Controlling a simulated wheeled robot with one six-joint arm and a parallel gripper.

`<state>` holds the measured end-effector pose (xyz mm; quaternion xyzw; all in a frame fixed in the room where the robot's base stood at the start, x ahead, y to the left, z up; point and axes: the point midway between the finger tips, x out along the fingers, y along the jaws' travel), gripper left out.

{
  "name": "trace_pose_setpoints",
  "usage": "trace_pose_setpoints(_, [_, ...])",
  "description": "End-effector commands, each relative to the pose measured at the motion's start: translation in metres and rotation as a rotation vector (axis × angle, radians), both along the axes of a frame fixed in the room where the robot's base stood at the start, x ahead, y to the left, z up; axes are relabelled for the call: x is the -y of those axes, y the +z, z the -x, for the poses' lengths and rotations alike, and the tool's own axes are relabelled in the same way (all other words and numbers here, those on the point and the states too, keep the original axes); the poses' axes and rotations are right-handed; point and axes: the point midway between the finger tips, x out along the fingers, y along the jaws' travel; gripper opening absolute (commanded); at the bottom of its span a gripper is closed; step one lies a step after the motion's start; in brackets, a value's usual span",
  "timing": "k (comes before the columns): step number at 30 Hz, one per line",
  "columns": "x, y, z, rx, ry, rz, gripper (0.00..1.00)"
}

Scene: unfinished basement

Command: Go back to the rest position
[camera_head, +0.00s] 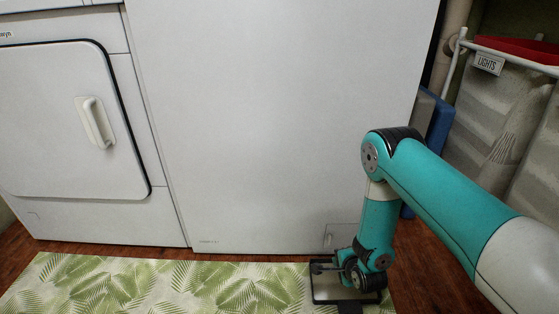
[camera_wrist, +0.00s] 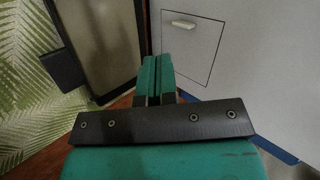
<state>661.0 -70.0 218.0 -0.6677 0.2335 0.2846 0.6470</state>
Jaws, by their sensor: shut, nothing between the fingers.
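My gripper shows in the wrist view (camera_wrist: 157,68) with its two teal fingers together and nothing between them. In the head view my teal arm reaches in from the right and bends down, with its end low in front of the white appliance (camera_head: 280,110). The fingertips are hard to make out there. In the wrist view the fingers point toward the floor area beside the appliance's small outlined panel (camera_wrist: 190,45), which has a light handle (camera_wrist: 183,24).
A dark-framed flat object (camera_head: 330,291) lies by my arm's end, at the right of the leaf-patterned mat (camera_head: 200,285). A white dryer-like machine (camera_head: 60,120) stands at left. A hamper labelled LIGHTS (camera_head: 500,110) and a blue panel (camera_head: 438,125) are at right.

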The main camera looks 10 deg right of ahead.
Motion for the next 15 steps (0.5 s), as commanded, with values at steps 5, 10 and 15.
trace_pose_setpoints(5, [-0.01,0.033,-0.015,-0.02,0.058,0.032,0.0])
trace_pose_setpoints(10, [-0.04,0.122,-0.034,-0.088,0.261,0.121,0.0])
trace_pose_setpoints(15, [-0.077,0.224,-0.02,-0.147,0.548,0.217,0.0])
